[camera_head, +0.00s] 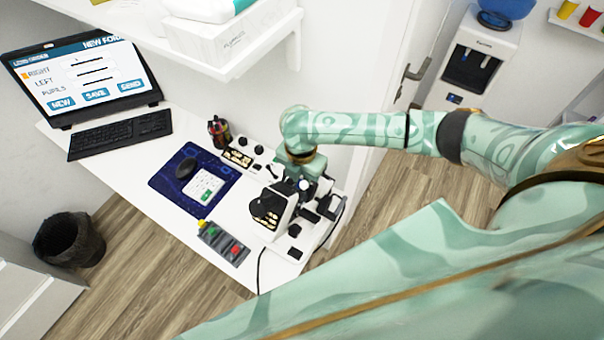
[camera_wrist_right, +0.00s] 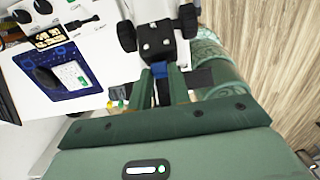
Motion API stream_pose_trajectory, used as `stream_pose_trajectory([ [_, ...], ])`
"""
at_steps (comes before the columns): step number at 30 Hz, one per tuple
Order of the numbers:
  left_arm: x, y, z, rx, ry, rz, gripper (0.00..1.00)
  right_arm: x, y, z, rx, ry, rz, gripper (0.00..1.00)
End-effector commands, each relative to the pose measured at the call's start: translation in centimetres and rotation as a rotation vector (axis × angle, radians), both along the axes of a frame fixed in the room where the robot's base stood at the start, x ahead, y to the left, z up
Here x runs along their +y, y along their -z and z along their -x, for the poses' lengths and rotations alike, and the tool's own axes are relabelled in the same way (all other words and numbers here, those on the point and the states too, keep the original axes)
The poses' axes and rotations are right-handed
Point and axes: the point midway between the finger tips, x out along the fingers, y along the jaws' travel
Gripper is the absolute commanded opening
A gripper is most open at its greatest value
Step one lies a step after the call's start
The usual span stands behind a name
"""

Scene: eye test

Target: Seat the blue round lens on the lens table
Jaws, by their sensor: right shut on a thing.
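My right gripper (camera_head: 303,176) reaches down over the white instrument (camera_head: 283,208) with black parts on the desk. In the right wrist view my right gripper (camera_wrist_right: 161,84) is shut on a small blue piece (camera_wrist_right: 160,70), which I take for the blue round lens. Only a sliver of it shows between the fingers, so its round outline is hidden. A black block (camera_wrist_right: 155,42) with bright screws is just beyond the fingertips; I cannot tell whether they touch. I cannot pick out the lens table for sure. My left gripper is not in view.
A control box (camera_head: 223,243) with green and red buttons lies at the desk's front edge. A blue mat (camera_head: 168,189) with a mouse and a white pad lies left of the instrument. A pen cup (camera_head: 219,132), keyboard (camera_head: 120,135) and laptop (camera_head: 83,80) stand further back. A shelf (camera_head: 236,68) overhangs.

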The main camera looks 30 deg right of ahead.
Motion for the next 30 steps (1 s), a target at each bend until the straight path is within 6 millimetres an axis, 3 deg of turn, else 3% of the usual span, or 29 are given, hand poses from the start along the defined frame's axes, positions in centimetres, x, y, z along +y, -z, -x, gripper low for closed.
stream_pose_trajectory([
  [14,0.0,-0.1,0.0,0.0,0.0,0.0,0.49,0.1,0.3,0.1,0.001,0.0,0.001,0.0],
  [15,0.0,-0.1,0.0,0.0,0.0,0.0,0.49,0.1,0.3,0.1,0.001,0.0,0.001,0.3],
  [17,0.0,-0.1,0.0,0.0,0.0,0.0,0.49,0.1,0.3,0.1,0.0,0.0,0.0,0.44],
  [26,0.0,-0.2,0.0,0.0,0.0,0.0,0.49,0.1,0.1,0.1,0.0,0.0,0.0,0.44],
  [30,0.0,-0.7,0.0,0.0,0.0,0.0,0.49,0.1,-1.6,0.0,-0.002,-0.001,-0.001,0.44],
])
